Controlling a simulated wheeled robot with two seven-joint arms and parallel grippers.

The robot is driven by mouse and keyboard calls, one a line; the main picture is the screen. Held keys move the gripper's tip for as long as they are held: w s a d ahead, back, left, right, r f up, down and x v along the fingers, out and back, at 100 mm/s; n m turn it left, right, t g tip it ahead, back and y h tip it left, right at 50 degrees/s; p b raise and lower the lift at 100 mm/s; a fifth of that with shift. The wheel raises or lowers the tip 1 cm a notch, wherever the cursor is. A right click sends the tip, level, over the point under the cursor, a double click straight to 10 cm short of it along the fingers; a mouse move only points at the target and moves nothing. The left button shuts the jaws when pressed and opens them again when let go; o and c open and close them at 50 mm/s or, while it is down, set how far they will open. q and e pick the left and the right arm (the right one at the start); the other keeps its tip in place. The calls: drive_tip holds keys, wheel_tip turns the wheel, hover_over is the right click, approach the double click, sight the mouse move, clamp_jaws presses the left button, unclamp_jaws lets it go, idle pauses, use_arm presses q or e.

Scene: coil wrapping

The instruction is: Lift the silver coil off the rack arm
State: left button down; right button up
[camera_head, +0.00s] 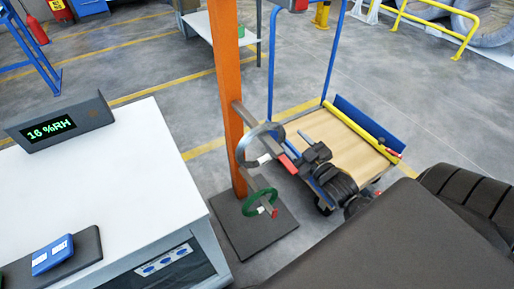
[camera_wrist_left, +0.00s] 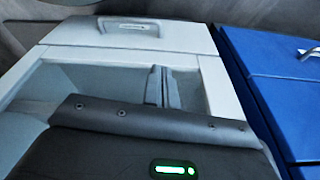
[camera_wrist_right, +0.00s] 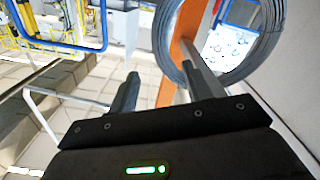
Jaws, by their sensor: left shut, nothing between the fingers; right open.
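The silver coil (camera_head: 245,143) hangs on the upper rack arm (camera_head: 244,116) of an orange post (camera_head: 229,90). That arm has a red end, and the coil has a white band low on its ring. My right gripper (camera_head: 295,150) is open just right of the coil. In the right wrist view the silver coil (camera_wrist_right: 168,52) fills the upper right, close behind the right-hand finger of my right gripper (camera_wrist_right: 160,62). I cannot tell whether they touch. My left gripper (camera_wrist_left: 162,72) is shut and empty, and is outside the head view.
A green coil (camera_head: 249,208) hangs on the lower rack arm. A flat cart (camera_head: 350,140) with a blue frame stands behind my right gripper. A white workbench (camera_head: 110,190) with a humidity display (camera_head: 60,125) is at left. Pale and blue cabinets face my left gripper.

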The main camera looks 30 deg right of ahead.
sight(283, 131)
drive_tip(key=shift+w+f, duration=0.1)
drive_tip(key=shift+w, duration=2.7)
drive_tip(key=w, duration=0.4)
drive_tip(key=shift+f+b, duration=0.1)
drive_tip(key=shift+b, duration=0.25)
use_arm(q)
drive_tip(key=shift+r, duration=0.75)
use_arm(e)
drive_tip(key=shift+w, duration=0.1)
use_arm(q)
drive_tip(key=shift+s, duration=0.1)
use_arm(e)
clamp_jaws()
use_arm(q)
drive_tip(key=shift+f, duration=0.15)
drive_tip(key=shift+w, duration=0.35)
